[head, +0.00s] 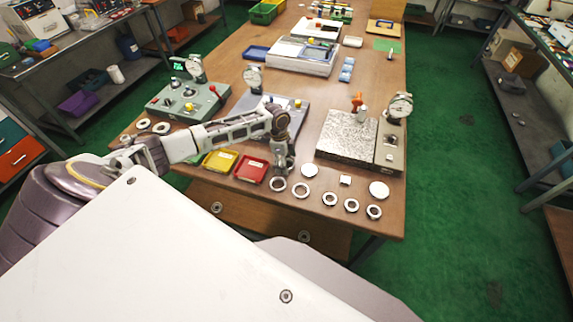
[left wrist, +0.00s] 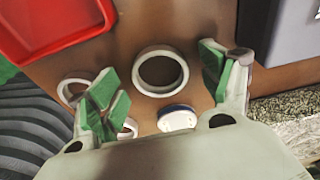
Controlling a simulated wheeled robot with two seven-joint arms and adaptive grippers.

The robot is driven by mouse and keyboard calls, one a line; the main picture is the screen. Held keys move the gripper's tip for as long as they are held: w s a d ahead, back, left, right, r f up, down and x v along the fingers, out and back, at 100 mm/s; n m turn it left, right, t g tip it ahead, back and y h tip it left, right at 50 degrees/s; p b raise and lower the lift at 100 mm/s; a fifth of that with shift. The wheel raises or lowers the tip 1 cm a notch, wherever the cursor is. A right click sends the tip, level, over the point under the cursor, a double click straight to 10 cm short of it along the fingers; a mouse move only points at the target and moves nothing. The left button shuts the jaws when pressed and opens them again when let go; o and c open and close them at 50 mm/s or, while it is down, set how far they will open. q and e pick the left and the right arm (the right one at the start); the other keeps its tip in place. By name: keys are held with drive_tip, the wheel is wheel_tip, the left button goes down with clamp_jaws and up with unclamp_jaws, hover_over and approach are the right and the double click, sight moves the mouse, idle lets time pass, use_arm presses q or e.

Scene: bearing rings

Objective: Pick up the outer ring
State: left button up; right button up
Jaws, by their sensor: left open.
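A large pale ring (left wrist: 140,72) with a dark open centre lies flat on the wooden table in the left wrist view, and looks like the outer ring. My left gripper (left wrist: 162,82) is open above it, with green-padded fingers to either side and nothing between them. In the head view my left gripper (head: 284,170) points down just right of the red tray, and its fingers seem to hide that ring. I cannot tell the gripper's exact height above it. My right gripper is not in view.
Close by lie a pale ring (head: 278,191), another ring (head: 301,197) and a white disc (head: 310,170); more rings lie further right. The red tray (head: 251,168), yellow tray (head: 220,161) and granite block (head: 346,137) flank the gripper. The table's front edge is near.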

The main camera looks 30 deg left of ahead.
use_arm(q)
drive_tip(key=shift+c, duration=0.2)
drive_tip(key=c, duration=1.1)
drive_tip(key=shift+r, duration=0.1)
wheel_tip(320, 180, up, 10)
drive_tip(key=shift+b, duration=0.4)
idle(0.3)
